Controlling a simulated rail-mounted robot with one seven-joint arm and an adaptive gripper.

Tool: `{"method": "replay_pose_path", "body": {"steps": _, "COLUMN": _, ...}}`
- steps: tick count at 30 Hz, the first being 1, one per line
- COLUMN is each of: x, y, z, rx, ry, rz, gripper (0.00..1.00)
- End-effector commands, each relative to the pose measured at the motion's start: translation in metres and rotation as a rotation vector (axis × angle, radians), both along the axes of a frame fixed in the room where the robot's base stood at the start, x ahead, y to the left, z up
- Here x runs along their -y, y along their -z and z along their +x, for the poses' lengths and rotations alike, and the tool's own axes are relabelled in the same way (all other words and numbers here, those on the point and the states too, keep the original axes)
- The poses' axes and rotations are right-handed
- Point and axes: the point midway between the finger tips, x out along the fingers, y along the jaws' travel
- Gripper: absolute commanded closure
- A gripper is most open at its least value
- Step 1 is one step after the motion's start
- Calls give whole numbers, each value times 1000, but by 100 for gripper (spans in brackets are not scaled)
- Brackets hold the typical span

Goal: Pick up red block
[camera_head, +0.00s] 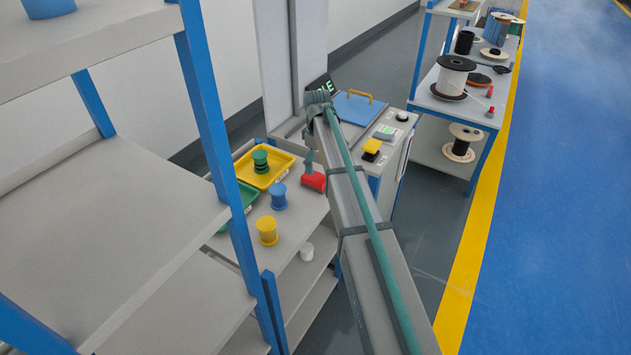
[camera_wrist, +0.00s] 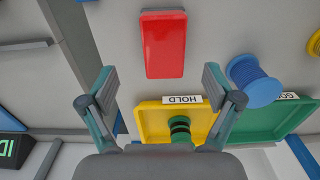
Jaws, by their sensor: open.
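The red block (camera_head: 316,181) lies on the grey shelf top near its right edge. In the wrist view the red block (camera_wrist: 163,46) is a rounded rectangle ahead of my fingertips, roughly centred between them. My gripper (camera_wrist: 159,80) is open and empty, its two fingers spread wider than the block. In the head view my gripper (camera_head: 309,163) is small, beside and seemingly above the block; its height over the shelf is hard to tell.
A yellow tray (camera_head: 283,159) labelled HOLD with a green spool (camera_head: 261,161), a green tray (camera_wrist: 276,125), a blue spool (camera_head: 279,197) and a yellow spool (camera_head: 267,230) stand near the block. A blue rack post (camera_head: 215,110) rises at left.

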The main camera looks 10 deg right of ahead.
Motion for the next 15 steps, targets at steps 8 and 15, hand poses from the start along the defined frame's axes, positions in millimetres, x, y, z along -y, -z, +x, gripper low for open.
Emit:
{"method": "replay_pose_path", "body": {"steps": 8, "x": -1, "y": 19, "z": -1, "rx": 0, "ry": 0, "rz": 0, "gripper": 10}}
{"method": "replay_pose_path", "body": {"steps": 15, "x": -5, "y": 42, "z": -3, "rx": -1, "ry": -1, "rz": 0, "gripper": 10}}
